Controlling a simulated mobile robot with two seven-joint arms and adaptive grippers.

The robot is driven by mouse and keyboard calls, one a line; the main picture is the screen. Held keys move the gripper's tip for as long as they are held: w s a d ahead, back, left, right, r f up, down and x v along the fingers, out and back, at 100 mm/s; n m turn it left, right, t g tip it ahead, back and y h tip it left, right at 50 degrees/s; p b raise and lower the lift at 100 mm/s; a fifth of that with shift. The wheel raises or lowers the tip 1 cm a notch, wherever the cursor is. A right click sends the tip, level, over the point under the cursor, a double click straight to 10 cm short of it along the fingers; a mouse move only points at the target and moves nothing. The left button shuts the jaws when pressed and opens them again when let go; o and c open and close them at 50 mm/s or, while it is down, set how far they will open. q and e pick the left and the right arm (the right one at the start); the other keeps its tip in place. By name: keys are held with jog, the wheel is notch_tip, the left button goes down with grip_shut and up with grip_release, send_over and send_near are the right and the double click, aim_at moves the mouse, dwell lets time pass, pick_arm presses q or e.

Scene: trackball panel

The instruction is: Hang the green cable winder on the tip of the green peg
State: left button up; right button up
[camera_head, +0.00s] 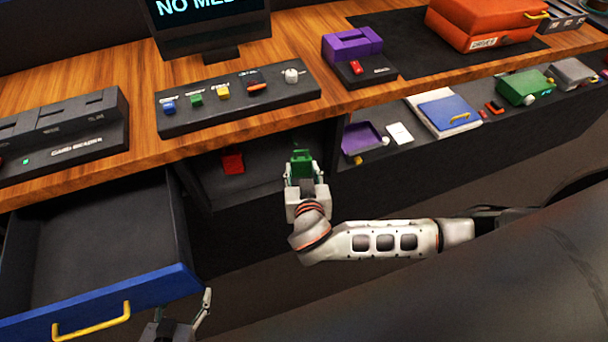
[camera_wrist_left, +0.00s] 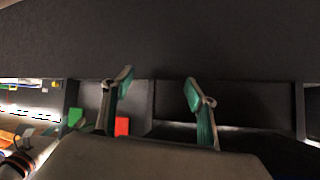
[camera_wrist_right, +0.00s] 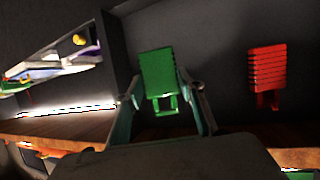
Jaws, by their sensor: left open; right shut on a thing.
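The green cable winder (camera_head: 301,160) is held upright between the fingers of my right gripper (camera_head: 303,174), in front of the open compartment under the desktop. In the right wrist view the winder (camera_wrist_right: 158,72) shows as a green block with a small loop at its near end, between the two fingers. I cannot make out the green peg in any view. My left gripper (camera_wrist_left: 158,88) is open and empty, its fingers spread. In the head view only part of it shows at the bottom edge, beside the blue drawer.
A red ribbed piece (camera_wrist_right: 266,68) is in the same compartment, left of my right gripper in the head view (camera_head: 232,163). An open drawer (camera_head: 110,300) with a yellow handle juts out at left. A panel with coloured buttons (camera_head: 240,108) lies on the desktop above.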

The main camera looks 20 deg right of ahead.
jog(key=shift+w+f+b, duration=0.15)
jog(key=shift+w+b, duration=0.25)
jog(key=shift+w, duration=0.6)
jog(key=shift+w+a+f+b, duration=0.15)
jog(key=shift+w+b, duration=0.45)
jog(key=shift+w, duration=0.95)
pick_arm(q)
jog(key=shift+w+a+f+b, duration=0.35)
jog(key=shift+w+f, duration=0.15)
jog(key=shift+f, duration=0.2)
pick_arm(e)
jog(key=shift+w+f, duration=0.35)
jog(key=shift+w, duration=0.1)
jog(key=shift+w, duration=0.1)
pick_arm(q)
jog(key=shift+s+d+f, duration=0.1)
jog(key=shift+s, duration=0.1)
pick_arm(e)
jog(key=o, duration=1.2)
pick_arm(q)
jog(key=shift+s+f, duration=0.1)
jog(key=shift+s, duration=0.05)
